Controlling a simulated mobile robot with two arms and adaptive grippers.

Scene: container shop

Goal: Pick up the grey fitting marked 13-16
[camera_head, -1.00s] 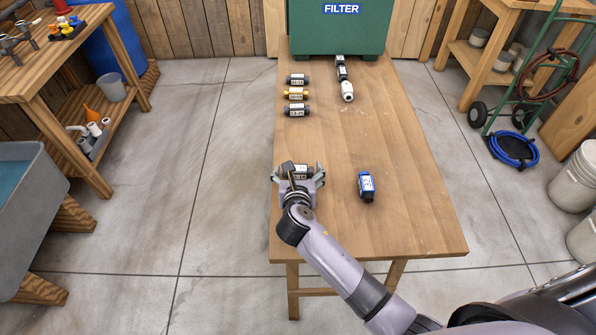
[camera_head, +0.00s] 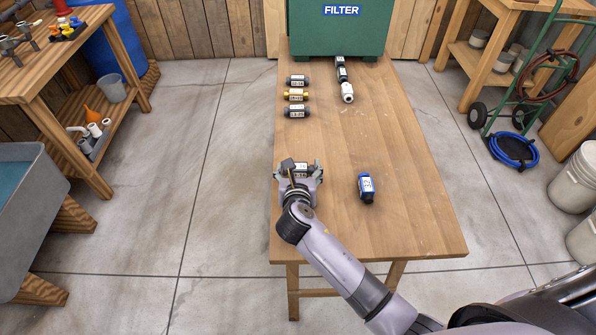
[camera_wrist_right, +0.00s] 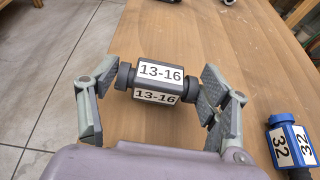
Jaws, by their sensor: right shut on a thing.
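The grey fitting marked 13-16 (camera_wrist_right: 158,82) lies crosswise between the fingers of my right gripper (camera_wrist_right: 157,84) in the right wrist view. The finger pads close on its two dark ends, and its labels face the camera. In the head view my right gripper (camera_head: 300,170) is at the left side of the wooden table (camera_head: 400,215), with the fitting (camera_head: 300,168) partly hidden by the gripper. I cannot tell whether the fitting is clear of the tabletop. My left gripper is not in view.
Two dark fittings (camera_head: 297,111) and a yellow one (camera_head: 296,95) sit farther back at left. A black and white pipe piece (camera_head: 346,82) extends from the green FILTER box (camera_head: 338,30). The table's middle is clear.

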